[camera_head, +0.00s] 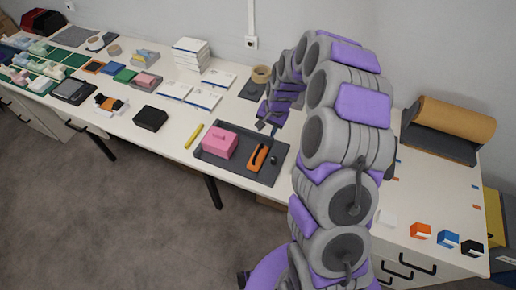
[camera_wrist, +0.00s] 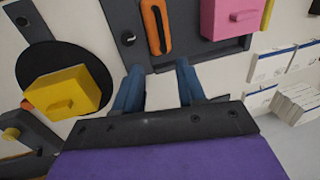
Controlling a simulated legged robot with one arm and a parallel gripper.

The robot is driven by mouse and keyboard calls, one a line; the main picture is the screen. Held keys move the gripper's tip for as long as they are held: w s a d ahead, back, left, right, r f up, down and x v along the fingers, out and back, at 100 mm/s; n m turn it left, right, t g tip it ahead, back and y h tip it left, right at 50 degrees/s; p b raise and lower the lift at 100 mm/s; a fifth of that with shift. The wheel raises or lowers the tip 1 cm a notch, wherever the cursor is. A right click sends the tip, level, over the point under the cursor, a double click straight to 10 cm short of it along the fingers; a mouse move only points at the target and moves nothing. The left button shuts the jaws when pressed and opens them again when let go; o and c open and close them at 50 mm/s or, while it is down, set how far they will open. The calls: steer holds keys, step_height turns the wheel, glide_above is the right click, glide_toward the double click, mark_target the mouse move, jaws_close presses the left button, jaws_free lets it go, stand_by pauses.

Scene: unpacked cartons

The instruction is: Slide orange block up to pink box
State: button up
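A separate orange cube (camera_head: 420,231) stands at the front right of the table. My gripper (camera_head: 268,127) is over the table behind the tray. Its two fingers (camera_wrist: 158,66) are apart with nothing between them.
A small dark knob (camera_head: 274,160) is on the tray, right of the orange piece. A yellow bar (camera_head: 194,136) lies left of the tray. A yellow block (camera_wrist: 62,92) shows left of my fingers. White boxes (camera_head: 190,54) stand behind. My arm hides table to the right.

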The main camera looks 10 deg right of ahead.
mark_target(258, 152)
steer(key=a+f, duration=0.1)
steer(key=f, duration=0.3)
steer(key=w+f+b, duration=0.1)
steer(key=f, duration=0.4)
steer(key=a+f, duration=0.1)
steer(key=f, duration=0.3)
steer(key=shift+w+a+f, duration=0.3)
steer(key=shift+a+f, duration=0.05)
steer(key=shift+f, duration=0.05)
steer(key=shift+w+d+f, duration=0.1)
steer(key=shift+d+f, duration=0.05)
steer(key=shift+f, duration=0.4)
steer(key=shift+c, duration=0.2)
steer(key=shift+a, duration=0.2)
steer(key=shift+c, duration=0.8)
jaws_close()
